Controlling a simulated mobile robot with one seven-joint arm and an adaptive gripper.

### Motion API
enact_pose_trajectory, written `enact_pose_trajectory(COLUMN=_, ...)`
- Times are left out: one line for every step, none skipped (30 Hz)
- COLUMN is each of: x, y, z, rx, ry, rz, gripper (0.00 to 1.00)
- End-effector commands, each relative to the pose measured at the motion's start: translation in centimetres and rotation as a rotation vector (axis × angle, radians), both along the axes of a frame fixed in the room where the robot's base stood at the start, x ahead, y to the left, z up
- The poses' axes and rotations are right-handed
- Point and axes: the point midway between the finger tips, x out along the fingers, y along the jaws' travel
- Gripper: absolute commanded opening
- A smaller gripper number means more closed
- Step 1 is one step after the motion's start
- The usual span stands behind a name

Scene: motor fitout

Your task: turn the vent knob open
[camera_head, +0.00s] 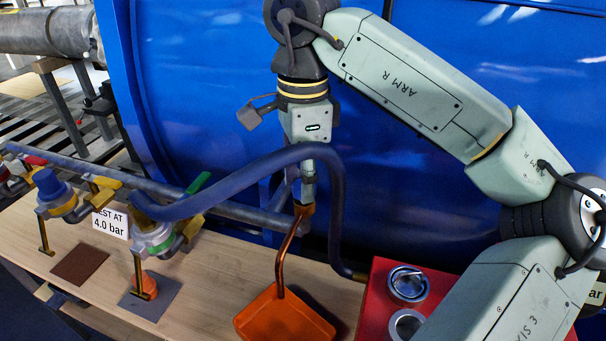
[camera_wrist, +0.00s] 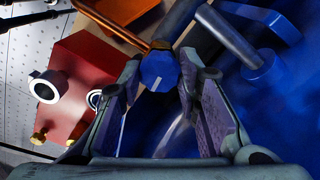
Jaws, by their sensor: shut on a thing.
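The vent knob (camera_wrist: 157,69) is a blue, faceted cap with a short white line on its face, seen at the upper middle of the wrist view. My gripper (camera_wrist: 161,75) has one finger on each side of it and is shut on it. The white line runs nearly up and down, tilted a little to the right at its top. In the head view my gripper (camera_head: 308,182) points down at the top of a copper pipe (camera_head: 288,248), and its fingers hide the knob.
The copper pipe leads down to an orange tray (camera_head: 284,318) on the wooden bench (camera_head: 210,285). A blue hose (camera_head: 245,172) arches close by my gripper. A red block (camera_head: 381,283) with metal rings stands right. Valves stand left; a big blue tank (camera_head: 215,85) is behind.

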Motion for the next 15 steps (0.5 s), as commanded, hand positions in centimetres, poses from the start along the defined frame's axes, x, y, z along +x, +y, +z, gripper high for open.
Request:
enact_pose_trajectory(x=0.04, y=0.05, z=0.14, rx=0.003, ry=-0.002, rz=0.040, gripper=0.03)
enact_pose_trajectory(x=0.04, y=0.05, z=0.13, rx=0.003, ry=-0.002, rz=0.065, gripper=0.03)
enact_pose_trajectory(x=0.03, y=0.05, z=0.13, rx=0.002, ry=-0.003, rz=0.097, gripper=0.03)
enact_pose_trajectory(x=0.03, y=0.05, z=0.13, rx=0.002, ry=-0.003, rz=0.120, gripper=0.03)
enact_pose_trajectory(x=0.02, y=0.05, z=0.13, rx=0.002, ry=-0.003, rz=0.141, gripper=0.03)
enact_pose_trajectory(x=0.02, y=0.05, z=0.13, rx=0.002, ry=-0.003, rz=0.169, gripper=0.03)
enact_pose_trajectory(x=0.02, y=0.05, z=0.13, rx=0.002, ry=-0.004, rz=0.189, gripper=0.03)
enact_pose_trajectory(x=0.02, y=0.05, z=0.12, rx=0.002, ry=-0.004, rz=0.207, gripper=0.03)
enact_pose_trajectory(x=0.01, y=0.04, z=0.12, rx=0.002, ry=-0.004, rz=0.230, gripper=0.03)
enact_pose_trajectory(x=0.01, y=0.03, z=0.12, rx=0.001, ry=-0.004, rz=0.247, gripper=0.03)
enact_pose_trajectory(x=0.01, y=0.03, z=0.12, rx=0.001, ry=-0.004, rz=0.261, gripper=0.03)
enact_pose_trajectory(x=0.00, y=0.03, z=0.11, rx=0.001, ry=-0.004, rz=0.280, gripper=0.03)
enact_pose_trajectory(x=0.00, y=0.03, z=0.11, rx=0.001, ry=-0.004, rz=0.291, gripper=0.03)
enact_pose_trajectory(x=0.00, y=0.03, z=0.11, rx=0.001, ry=-0.004, rz=0.303, gripper=0.03)
enact_pose_trajectory(x=0.00, y=0.03, z=0.10, rx=0.001, ry=-0.004, rz=0.316, gripper=0.03)
